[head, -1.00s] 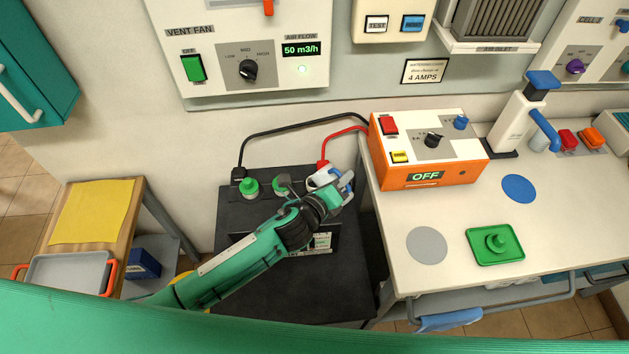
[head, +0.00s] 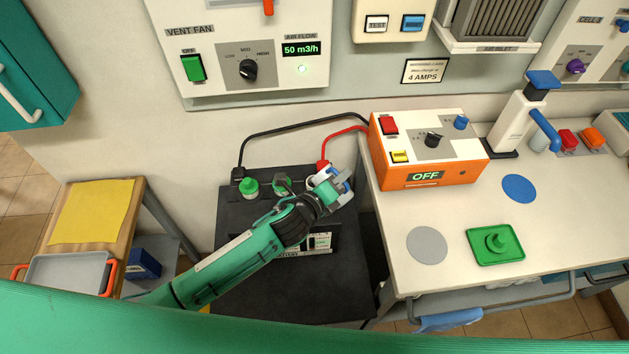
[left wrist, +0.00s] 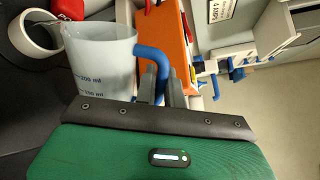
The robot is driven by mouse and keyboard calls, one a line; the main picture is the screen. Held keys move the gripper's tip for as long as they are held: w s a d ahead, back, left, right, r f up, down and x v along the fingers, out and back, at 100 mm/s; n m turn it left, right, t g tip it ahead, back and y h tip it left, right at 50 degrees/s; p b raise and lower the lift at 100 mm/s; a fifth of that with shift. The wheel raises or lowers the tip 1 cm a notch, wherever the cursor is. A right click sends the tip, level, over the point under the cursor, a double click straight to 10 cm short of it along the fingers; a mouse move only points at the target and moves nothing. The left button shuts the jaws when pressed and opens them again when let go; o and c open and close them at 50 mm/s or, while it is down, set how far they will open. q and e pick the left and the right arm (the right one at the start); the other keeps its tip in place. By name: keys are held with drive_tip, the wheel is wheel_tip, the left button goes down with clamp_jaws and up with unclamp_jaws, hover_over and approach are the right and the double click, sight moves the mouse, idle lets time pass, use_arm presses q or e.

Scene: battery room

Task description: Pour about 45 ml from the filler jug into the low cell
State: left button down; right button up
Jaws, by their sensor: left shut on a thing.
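The filler jug (left wrist: 100,62) is a translucent cup with ml marks and a blue handle (left wrist: 152,55). My left gripper (head: 340,190) is shut on that handle, above the right part of the black battery (head: 240,285). In the left wrist view the surroundings appear turned sideways, so the jug is strongly tilted. Its rim is beside a white ring-shaped opening (left wrist: 35,34), apparently on the battery top. In the head view the gripper largely hides the jug and the cell under it. I cannot make out a stream or the liquid level. My right gripper is not in view.
Black and red leads (head: 345,131) run to the orange charger (head: 425,178), which reads OFF. The bench front is fairly clear. A wooden stand (head: 128,215) is at left.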

sight(348, 197)
use_arm(q)
drive_tip(key=shift+s+d, duration=0.1)
drive_tip(key=shift+s+d, duration=0.1)
drive_tip(key=shift+d, duration=0.1)
drive_tip(key=shift+r, duration=0.1)
idle(0.3)
drive_tip(key=shift+r, duration=0.15)
idle(0.5)
drive_tip(key=shift+a+r+n+p, duration=0.25)
drive_tip(key=shift+n+p, duration=0.1)
drive_tip(key=shift+n, duration=0.25)
idle(1.0)
drive_tip(key=shift+s+d+f+m+b, duration=0.25)
drive_tip(key=shift+d+f+m+b, duration=0.3)
drive_tip(key=shift+m, duration=0.25)
drive_tip(key=shift+s+d+r+m+t, duration=0.2)
drive_tip(key=shift+m+t, duration=0.1)
drive_tip(key=shift+m, duration=0.2)
drive_tip(key=shift+s+d+f+m+t+y, duration=0.15)
drive_tip(key=shift+s+d+m+y, duration=0.1)
drive_tip(key=shift+m, duration=0.4)
drive_tip(key=shift+s+d+r+m+t+y, duration=0.1)
drive_tip(key=shift+d+m+t+y, duration=0.1)
drive_tip(key=shift+m, duration=0.45)
